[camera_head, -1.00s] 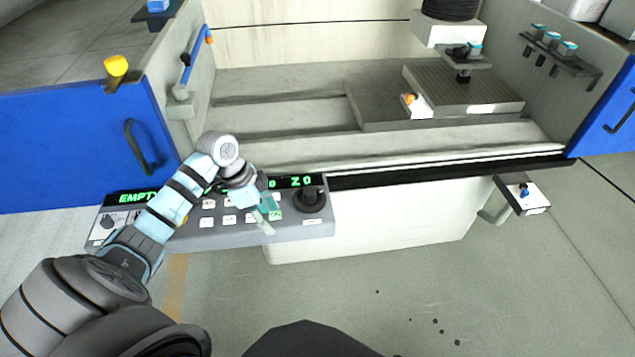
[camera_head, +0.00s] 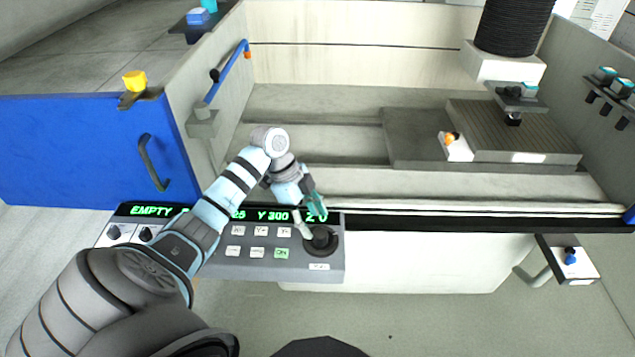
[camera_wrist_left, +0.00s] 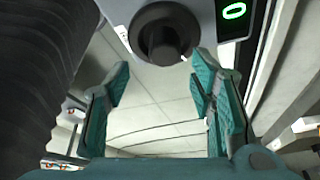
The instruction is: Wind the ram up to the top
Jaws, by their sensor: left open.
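The ram, with black ribbed bellows (camera_head: 514,25) and a white block (camera_head: 503,66) below, hangs at the upper right over the machine's work tank. The control panel (camera_head: 255,266) has a green readout showing "EMPTY", "Y 300" and "Z 0", partly hidden by my arm. A round black knob (camera_head: 320,241) sits at the panel's right end. It also shows in the left wrist view (camera_wrist_left: 167,32). My left gripper (camera_head: 311,218) is open and empty just above and behind the knob; its fingers (camera_wrist_left: 160,82) point toward it, apart from it. My right gripper is out of view.
A blue door (camera_head: 80,150) with a yellow cup-shaped piece on top stands at the left. A ribbed plate (camera_head: 520,125) lies in the tank under the ram. A small bracket (camera_head: 572,262) juts out at the lower right. Floor in front is clear.

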